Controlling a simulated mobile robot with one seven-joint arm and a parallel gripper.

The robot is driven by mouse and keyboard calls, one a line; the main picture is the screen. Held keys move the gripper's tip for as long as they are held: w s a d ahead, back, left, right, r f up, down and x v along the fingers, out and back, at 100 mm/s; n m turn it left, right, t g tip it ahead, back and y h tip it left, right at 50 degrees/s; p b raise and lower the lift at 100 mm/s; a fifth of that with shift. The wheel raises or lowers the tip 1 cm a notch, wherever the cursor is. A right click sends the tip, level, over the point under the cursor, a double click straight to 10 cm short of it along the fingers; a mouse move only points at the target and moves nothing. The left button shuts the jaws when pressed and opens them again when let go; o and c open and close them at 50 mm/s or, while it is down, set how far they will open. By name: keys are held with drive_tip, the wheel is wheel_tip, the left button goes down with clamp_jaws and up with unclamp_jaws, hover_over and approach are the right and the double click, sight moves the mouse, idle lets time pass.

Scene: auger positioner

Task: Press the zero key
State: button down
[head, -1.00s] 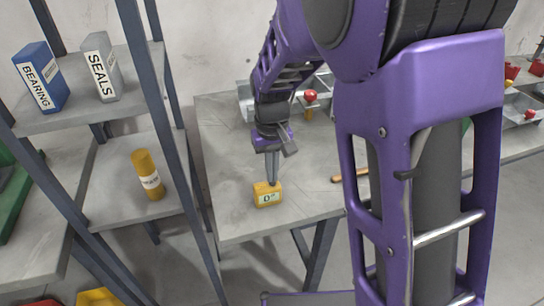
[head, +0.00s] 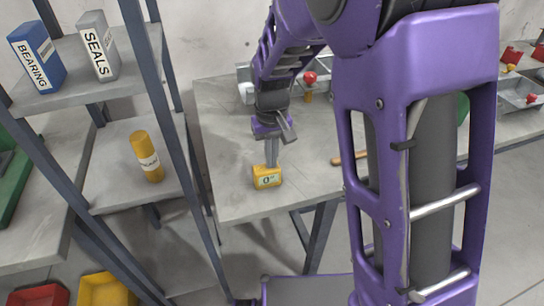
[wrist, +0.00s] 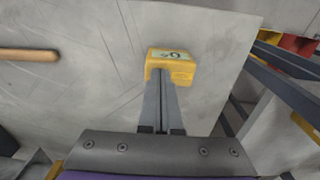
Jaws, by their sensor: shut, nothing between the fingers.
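A small yellow box with a pale display (head: 267,177) stands on the grey table near its front left edge. Its display shows a "0" with small marks beside it. The box also shows in the wrist view (wrist: 171,66), right at my fingertips. My gripper (head: 271,163) points down with its fingers shut and empty. The fingertips are at the top rear of the box; I cannot tell whether they touch it. In the wrist view the fingers (wrist: 161,80) overlap the box's near side. No separate zero key can be made out, and the fingers may hide it.
A wooden handle (head: 348,159) lies on the table to the right. A red ball-topped piece (head: 310,78) and a grey tray stand behind my gripper. A shelf rack at left holds a blue box (head: 37,58), a grey box (head: 98,46) and a yellow cylinder (head: 147,157).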

wheel_tip(320, 180, up, 14)
drive_tip(key=p, duration=0.4)
drive_tip(key=shift+p, duration=0.3)
